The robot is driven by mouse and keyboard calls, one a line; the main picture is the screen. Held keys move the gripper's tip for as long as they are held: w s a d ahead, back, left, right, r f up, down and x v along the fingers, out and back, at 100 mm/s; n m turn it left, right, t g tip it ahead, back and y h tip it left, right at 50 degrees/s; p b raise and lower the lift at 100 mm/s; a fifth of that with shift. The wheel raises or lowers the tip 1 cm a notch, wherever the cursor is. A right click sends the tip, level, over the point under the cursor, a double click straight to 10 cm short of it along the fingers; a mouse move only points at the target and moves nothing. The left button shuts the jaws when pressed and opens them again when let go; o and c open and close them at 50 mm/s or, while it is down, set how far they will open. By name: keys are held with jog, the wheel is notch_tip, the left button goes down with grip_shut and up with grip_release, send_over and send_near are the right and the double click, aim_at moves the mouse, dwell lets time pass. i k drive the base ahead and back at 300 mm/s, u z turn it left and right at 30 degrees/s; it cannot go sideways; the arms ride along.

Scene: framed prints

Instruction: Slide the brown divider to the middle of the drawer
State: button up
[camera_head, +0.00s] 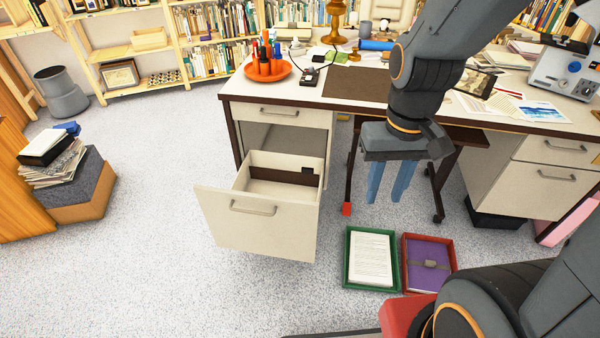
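The open drawer (258,221) is cream-white with a metal handle on its front panel, and it is pulled out of the left side of the desk. The brown divider (284,176) stands across the drawer toward its back, close to the desk. A small dark item shows near its right end. The front panel hides part of the drawer floor. My gripper (388,197) hangs to the right of the drawer, apart from it, with its blue fingers pointing down. The fingers are apart with nothing between them.
A green tray (347,285) with papers and a red tray (449,247) with a purple book (427,273) lie on the floor below my gripper. The desk top (245,88) overhangs the drawer's back. Floor left of the drawer is clear up to a box stack (85,180).

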aim_at(306, 178)
jog(key=u, duration=0.55)
jog(key=k, duration=1.2)
jog(key=u, duration=0.65)
jog(key=i, duration=1.7)
jog(key=z, duration=1.3)
jog(key=i, duration=0.6)
jog(key=z, duration=0.5)
